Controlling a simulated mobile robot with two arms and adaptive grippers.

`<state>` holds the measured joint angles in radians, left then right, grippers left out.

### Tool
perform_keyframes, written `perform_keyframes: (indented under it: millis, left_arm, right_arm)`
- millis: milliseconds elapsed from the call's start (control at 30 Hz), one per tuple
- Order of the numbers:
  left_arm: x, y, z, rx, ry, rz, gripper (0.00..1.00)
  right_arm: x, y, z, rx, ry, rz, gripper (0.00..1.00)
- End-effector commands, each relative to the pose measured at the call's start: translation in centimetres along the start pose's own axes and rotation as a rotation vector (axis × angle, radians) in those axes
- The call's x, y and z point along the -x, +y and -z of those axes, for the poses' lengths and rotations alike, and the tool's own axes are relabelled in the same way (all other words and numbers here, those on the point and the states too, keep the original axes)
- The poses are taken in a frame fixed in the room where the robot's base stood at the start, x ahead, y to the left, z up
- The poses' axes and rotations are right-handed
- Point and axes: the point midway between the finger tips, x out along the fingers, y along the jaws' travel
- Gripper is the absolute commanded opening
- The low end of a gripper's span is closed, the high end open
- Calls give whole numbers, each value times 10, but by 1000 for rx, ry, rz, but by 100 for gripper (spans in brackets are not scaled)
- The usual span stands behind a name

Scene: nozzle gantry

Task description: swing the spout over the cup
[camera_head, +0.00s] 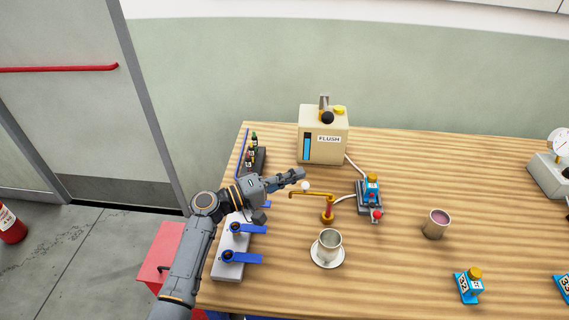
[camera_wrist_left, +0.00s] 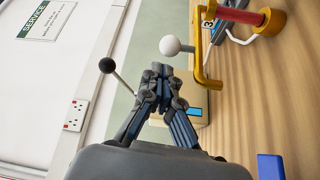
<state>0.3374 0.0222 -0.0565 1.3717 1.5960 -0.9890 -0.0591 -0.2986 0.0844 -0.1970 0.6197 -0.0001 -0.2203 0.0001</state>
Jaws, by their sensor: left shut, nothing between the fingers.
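The gold spout (camera_head: 308,194) reaches left from its upright post (camera_head: 328,208) on the table. A white ball knob (camera_head: 305,186) stands on it. In the left wrist view the spout (camera_wrist_left: 200,68) and the white knob (camera_wrist_left: 170,45) are just right of the fingers. The metal cup (camera_head: 330,240) stands on a white saucer (camera_head: 327,261) in front of the post; the spout's free end is behind and left of it. My left gripper (camera_head: 301,174) is shut and empty, just behind the knob; the wrist view shows its fingertips together (camera_wrist_left: 160,70). My right gripper is not in view.
The FLUSH machine (camera_head: 322,140) stands behind the gripper. Blue-handled levers (camera_head: 245,228) lie left. A blue valve block (camera_head: 370,191) with a red knob is right of the post. A mauve-filled cup (camera_head: 435,223) stands farther right. Table between the cups is clear.

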Motion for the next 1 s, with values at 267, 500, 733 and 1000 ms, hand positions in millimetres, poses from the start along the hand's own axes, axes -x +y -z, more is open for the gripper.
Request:
perform_keyframes:
  millis: [267, 500, 733, 1000]
  left_arm:
    - [4, 0, -12, -1, 0, -1, 0]
    - [4, 0, -12, -1, 0, -1, 0]
    - [7, 1, -15, -1, 27, 4, 0]
    - [10, 2, -17, -5, 68, 11, 0]
  right_arm:
    - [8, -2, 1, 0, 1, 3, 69]
    - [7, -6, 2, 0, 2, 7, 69]
    - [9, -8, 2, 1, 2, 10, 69]
    - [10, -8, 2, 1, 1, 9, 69]
